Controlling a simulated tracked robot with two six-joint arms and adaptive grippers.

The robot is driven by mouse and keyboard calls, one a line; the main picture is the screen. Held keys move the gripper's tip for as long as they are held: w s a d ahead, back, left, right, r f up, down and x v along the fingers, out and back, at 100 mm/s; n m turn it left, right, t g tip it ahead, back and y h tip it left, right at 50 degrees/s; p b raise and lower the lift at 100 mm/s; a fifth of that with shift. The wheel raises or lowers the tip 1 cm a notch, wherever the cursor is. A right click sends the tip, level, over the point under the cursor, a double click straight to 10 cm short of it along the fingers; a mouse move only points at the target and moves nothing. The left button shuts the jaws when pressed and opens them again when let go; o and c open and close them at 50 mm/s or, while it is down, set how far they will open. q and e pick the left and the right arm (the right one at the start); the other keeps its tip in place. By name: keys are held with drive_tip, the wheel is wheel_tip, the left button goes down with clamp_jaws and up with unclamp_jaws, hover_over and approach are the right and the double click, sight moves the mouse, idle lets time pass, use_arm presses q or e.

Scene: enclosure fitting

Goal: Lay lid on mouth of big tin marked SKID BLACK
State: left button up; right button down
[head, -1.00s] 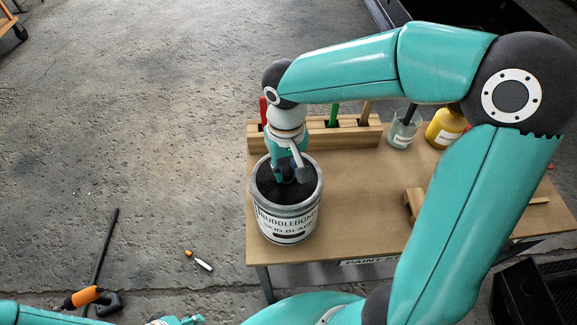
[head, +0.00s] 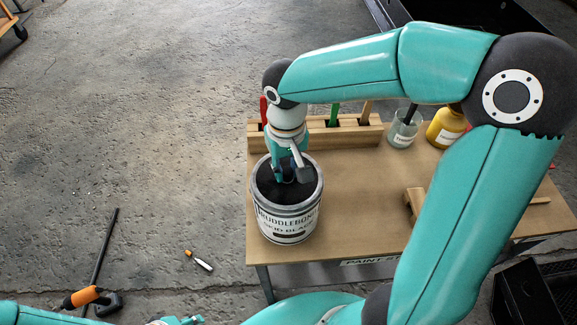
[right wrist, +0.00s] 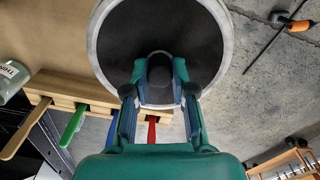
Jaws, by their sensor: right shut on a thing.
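The big tin (head: 287,222) stands upright at the left front of the bench, its pale label reading RUDDLEBONE and SKID BLACK. A dark round lid (head: 268,184) lies level within the grey rim at the tin's mouth. The lid (right wrist: 120,50) fills the top of the right wrist view, with a dark knob in its middle. My right gripper (head: 288,177) points down over it, its fingers (right wrist: 160,82) shut around the knob. I cannot tell whether the lid is fully seated. A piece of my left gripper (head: 182,320) shows at the bottom edge; its fingers are unclear.
Behind the tin is a wooden rack (head: 345,133) with coloured handles. A glass jar (head: 404,130) and a yellow bottle (head: 445,128) stand right of it. The bench middle (head: 355,190) is clear. A marker-like item (head: 200,262) and an orange-handled tool (head: 82,297) lie on the floor.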

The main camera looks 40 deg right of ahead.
drive_tip(key=shift+c, duration=2)
unclamp_jaws()
drive_tip(key=shift+w+r, duration=0.1)
drive_tip(key=shift+r+p, duration=3.2)
drive_tip(key=shift+r, duration=0.75)
drive_tip(key=shift+f, duration=0.1)
